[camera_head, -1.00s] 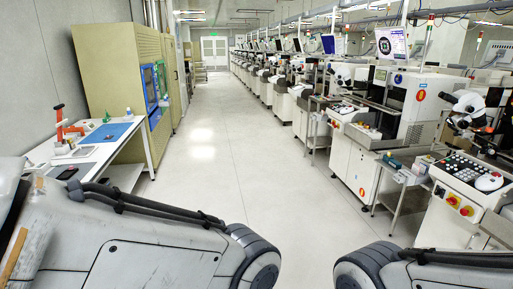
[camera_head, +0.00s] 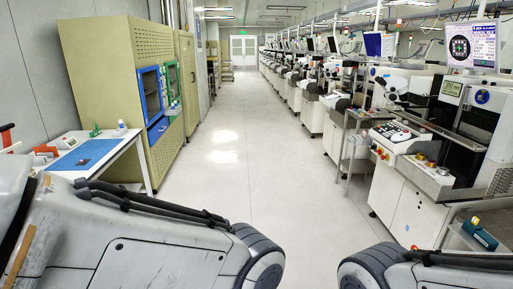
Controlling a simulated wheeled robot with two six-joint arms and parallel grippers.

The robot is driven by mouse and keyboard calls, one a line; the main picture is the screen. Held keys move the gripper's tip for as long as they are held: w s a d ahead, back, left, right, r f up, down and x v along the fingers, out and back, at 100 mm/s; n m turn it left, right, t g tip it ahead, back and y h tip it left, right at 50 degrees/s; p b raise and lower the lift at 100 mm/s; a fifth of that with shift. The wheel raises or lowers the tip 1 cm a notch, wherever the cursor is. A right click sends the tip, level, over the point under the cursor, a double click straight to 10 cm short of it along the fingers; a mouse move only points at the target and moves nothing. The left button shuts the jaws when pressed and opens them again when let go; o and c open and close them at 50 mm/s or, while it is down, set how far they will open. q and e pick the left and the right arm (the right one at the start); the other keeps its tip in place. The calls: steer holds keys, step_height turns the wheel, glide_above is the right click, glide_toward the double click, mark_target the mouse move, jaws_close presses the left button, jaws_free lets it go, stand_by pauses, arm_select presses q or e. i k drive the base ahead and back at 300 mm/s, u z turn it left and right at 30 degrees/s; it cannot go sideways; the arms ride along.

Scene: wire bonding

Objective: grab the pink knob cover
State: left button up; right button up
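I cannot make out a pink knob cover anywhere in the head view. A tiny reddish spot lies on the blue mat (camera_head: 88,154) on the left table, too small to identify. Both my arms show at the bottom corners, but neither of my grippers is in view.
A row of white machines (camera_head: 398,190) lines the right. The aisle floor (camera_head: 270,170) between is clear.

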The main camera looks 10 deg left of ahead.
mark_target(82, 162)
steer(key=u, duration=0.1)
steer(key=i, duration=2)
steer(key=u, duration=0.35)
steer(key=i, duration=1.9)
steer(key=u, duration=0.7)
steer(key=i, duration=1.35)
steer(key=u, duration=1.85)
steer(key=i, duration=1.1)
steer(key=u, duration=1)
steer(key=i, duration=0.3)
steer(key=u, duration=0.05)
